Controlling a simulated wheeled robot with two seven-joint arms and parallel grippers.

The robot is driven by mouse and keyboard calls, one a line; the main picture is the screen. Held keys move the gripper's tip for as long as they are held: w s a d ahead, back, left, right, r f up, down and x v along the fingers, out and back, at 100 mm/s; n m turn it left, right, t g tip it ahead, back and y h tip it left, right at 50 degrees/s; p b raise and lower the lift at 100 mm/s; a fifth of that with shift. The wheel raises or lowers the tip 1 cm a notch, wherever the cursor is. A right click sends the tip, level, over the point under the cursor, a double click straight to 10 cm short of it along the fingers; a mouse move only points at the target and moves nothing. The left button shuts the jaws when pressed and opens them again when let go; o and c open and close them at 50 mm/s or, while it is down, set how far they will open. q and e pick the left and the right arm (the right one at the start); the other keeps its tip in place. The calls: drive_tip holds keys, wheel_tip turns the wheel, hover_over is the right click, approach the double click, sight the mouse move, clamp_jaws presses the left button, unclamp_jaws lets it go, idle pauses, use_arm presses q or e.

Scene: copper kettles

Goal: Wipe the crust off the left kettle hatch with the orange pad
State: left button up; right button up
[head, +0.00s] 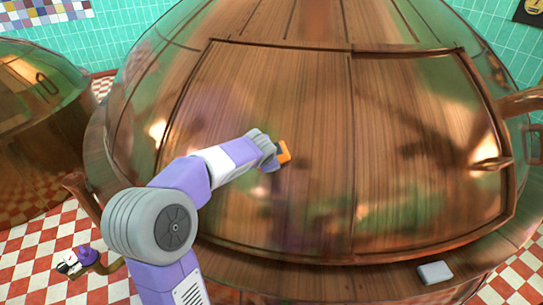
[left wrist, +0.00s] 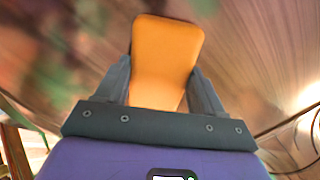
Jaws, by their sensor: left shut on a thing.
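My left gripper (head: 275,154) is shut on the orange pad (head: 284,152). The pad is in front of the left panel of the hatch (head: 230,100) on the large copper kettle. In the left wrist view the pad (left wrist: 165,60) stands out between the two fingers (left wrist: 160,85), its far end towards the copper surface. I cannot tell whether the pad touches the hatch. The hatch looks brown and streaked with green and purple reflections; I cannot tell crust from reflection. My right gripper is not in view.
A second copper kettle (head: 35,125) stands at the left. A bent handle (head: 502,161) sticks out at the hatch's right side. A grey block (head: 435,272) lies on the kettle's lower rim. The floor (head: 35,255) is red and white checks; the wall (head: 125,25) is green tile.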

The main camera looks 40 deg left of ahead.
use_arm(q)
drive_tip(key=p+v, duration=0.1)
drive_tip(key=v, duration=0.5)
idle(0.3)
drive_tip(key=shift+p+v, duration=0.5)
drive_tip(key=shift+v, duration=0.95)
